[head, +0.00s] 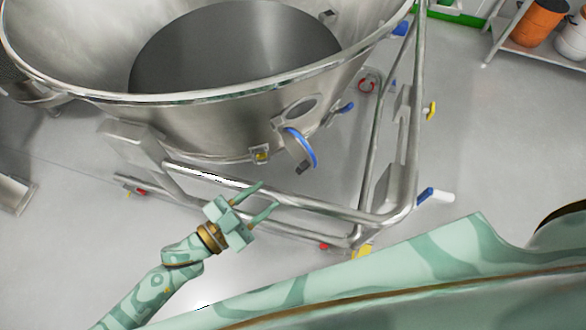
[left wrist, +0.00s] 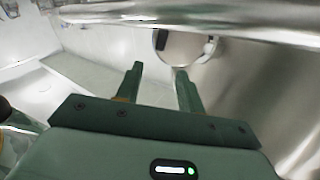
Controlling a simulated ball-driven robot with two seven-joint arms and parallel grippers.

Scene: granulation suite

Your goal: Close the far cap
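A large steel vessel (head: 215,125) with an open top stands ahead of me. On its lower wall is an oval port (head: 295,108), and a round cap with a blue rim (head: 302,146) hangs open just below it, swung away from the opening. I cannot tell whether this is the far cap. My left gripper (head: 269,195) is open and empty, below and left of the cap and apart from it. In the left wrist view the open fingers (left wrist: 160,70) point towards a round steel disc (left wrist: 184,46) with a dark edge fitting. My right gripper is not in view.
A tubular steel frame (head: 270,196) surrounds the vessel's lower front, with its bar close to my left gripper. Its right upright (head: 410,110) rises beside the vessel. A shelf with orange and white containers (head: 538,25) stands at the upper right. The grey floor at right is mostly clear.

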